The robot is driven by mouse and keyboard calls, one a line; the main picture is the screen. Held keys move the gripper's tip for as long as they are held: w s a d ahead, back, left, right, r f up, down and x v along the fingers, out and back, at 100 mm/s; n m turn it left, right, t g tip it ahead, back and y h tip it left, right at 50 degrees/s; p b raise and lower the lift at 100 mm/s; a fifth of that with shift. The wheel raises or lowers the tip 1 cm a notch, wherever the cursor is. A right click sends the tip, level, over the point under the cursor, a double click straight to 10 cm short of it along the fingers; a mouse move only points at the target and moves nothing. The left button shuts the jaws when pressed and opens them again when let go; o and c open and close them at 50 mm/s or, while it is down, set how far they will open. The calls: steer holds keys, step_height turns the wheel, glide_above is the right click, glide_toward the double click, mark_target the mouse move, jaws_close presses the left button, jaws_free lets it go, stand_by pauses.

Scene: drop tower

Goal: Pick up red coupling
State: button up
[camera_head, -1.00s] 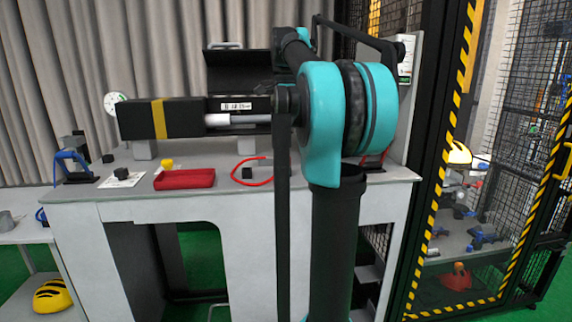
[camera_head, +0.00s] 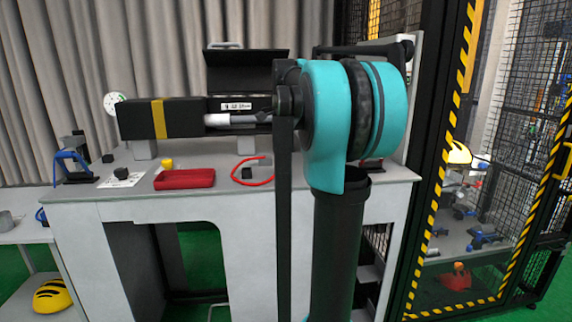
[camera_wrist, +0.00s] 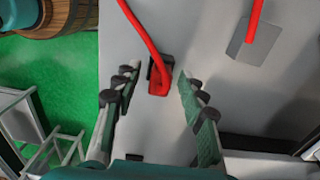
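The red coupling (camera_wrist: 159,88) is in the wrist view, at the end of a red hose (camera_wrist: 140,32), against a small dark block (camera_wrist: 153,68). My gripper (camera_wrist: 159,78) is open, with one finger on each side of the coupling in the picture. I cannot tell how high the fingertips are above it, and no contact shows. In the head view my arm hides the gripper.
The grey bench (camera_head: 75,205) carries a red case (camera_head: 185,179), a yellow block (camera_head: 167,163) and a dark box with a yellow band (camera_head: 158,118). A mesh cage stands at the right.

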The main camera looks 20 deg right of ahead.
steer(key=c, duration=0.8)
steer(key=shift+r, duration=0.1)
